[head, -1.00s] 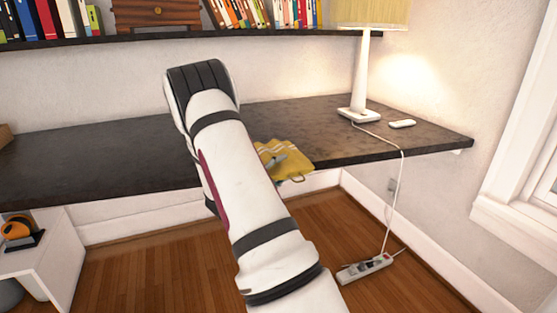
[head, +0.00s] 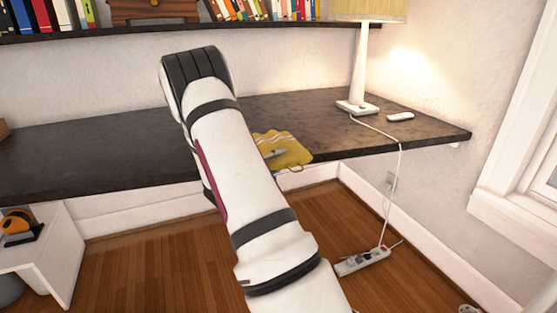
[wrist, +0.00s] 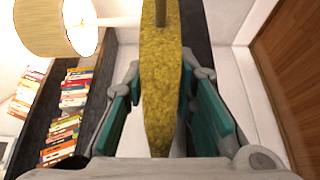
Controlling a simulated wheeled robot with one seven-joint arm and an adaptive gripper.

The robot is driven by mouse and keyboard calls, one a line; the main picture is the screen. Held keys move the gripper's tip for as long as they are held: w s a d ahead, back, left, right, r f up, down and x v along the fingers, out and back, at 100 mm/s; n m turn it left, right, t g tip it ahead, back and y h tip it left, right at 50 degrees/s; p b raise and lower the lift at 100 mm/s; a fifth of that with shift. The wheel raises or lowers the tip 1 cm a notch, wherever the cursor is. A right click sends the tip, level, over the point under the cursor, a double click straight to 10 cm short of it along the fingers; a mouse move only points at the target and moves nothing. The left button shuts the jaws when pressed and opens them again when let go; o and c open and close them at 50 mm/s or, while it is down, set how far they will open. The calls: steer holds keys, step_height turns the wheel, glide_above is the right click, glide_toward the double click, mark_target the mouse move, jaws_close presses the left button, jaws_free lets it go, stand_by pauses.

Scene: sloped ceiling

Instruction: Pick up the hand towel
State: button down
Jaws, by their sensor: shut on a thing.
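The hand towel (head: 290,151) is yellow and shows just right of my arm in the head view, at the desk's front edge. Its top edge looks wavy, and a small grey piece lies across it. In the wrist view the towel (wrist: 160,85) is a long upright yellow band between my gripper's teal-padded fingers. My gripper (wrist: 168,95) is shut on the towel. In the head view my arm hides most of the gripper and the towel's left part. I cannot tell whether the towel still touches the desk.
The dark desk (head: 90,150) is largely bare. A lamp (head: 360,75) and a small white object (head: 400,117) stand at its right. A bookshelf (head: 280,27) runs above. A lamp cord drops to a power strip (head: 362,261) on the wooden floor.

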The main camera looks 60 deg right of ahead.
step_height(320, 180, up, 3)
steer(key=shift+f+p, duration=0.1)
steer(key=shift+p, duration=0.2)
steer(key=w+a+r+p, duration=0.1)
steer(key=a, duration=1.5)
steer(key=shift+w, duration=0.25)
